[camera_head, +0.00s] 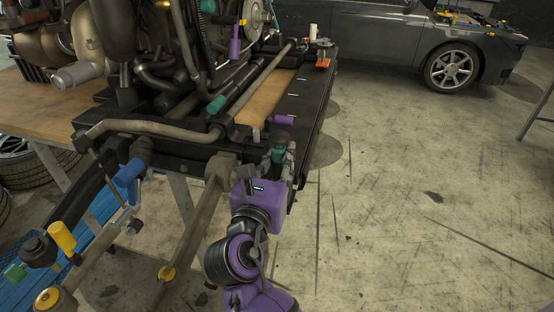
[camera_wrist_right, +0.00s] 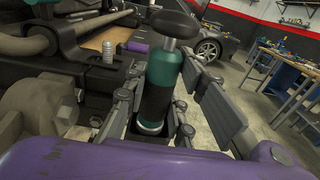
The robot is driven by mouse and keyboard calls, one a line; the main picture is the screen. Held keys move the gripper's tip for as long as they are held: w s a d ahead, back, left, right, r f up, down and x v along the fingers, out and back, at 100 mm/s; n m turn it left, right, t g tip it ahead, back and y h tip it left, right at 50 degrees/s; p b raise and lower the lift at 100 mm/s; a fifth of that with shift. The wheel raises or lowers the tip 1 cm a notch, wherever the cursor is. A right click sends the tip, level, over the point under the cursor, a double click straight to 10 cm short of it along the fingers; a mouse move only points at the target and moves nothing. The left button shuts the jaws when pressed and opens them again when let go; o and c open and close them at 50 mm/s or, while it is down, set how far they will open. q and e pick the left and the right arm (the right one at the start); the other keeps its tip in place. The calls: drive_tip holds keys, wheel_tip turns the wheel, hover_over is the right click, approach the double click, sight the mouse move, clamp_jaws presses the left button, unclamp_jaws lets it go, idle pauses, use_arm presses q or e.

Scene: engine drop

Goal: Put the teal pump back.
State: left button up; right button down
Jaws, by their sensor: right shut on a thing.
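The teal pump (camera_head: 278,155) is a teal cylinder with a dark lower sleeve and a black mushroom-shaped knob on top. In the right wrist view the pump (camera_wrist_right: 164,72) stands between the finger pads, leaning slightly, with a bright metal ring at its foot. My right gripper (camera_head: 277,167) is shut on it, beside the front right corner of the black engine frame (camera_head: 302,118). The fingers partly hide the pump in the head view. My left gripper is not in view.
A purple cylinder (camera_head: 284,120) lies on the frame near the pump, with a short metal post (camera_head: 256,135) to its left. A teal cylinder (camera_head: 216,104) sits farther back. An orange piece (camera_head: 323,63) rests at the far end. Open floor lies to the right, before a car (camera_head: 400,40).

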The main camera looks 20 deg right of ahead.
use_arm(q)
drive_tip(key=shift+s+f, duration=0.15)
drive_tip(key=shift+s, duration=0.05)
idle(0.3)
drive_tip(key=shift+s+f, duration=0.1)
use_arm(e)
drive_tip(key=shift+f, duration=0.6)
drive_tip(key=c, duration=1.4)
unclamp_jaws()
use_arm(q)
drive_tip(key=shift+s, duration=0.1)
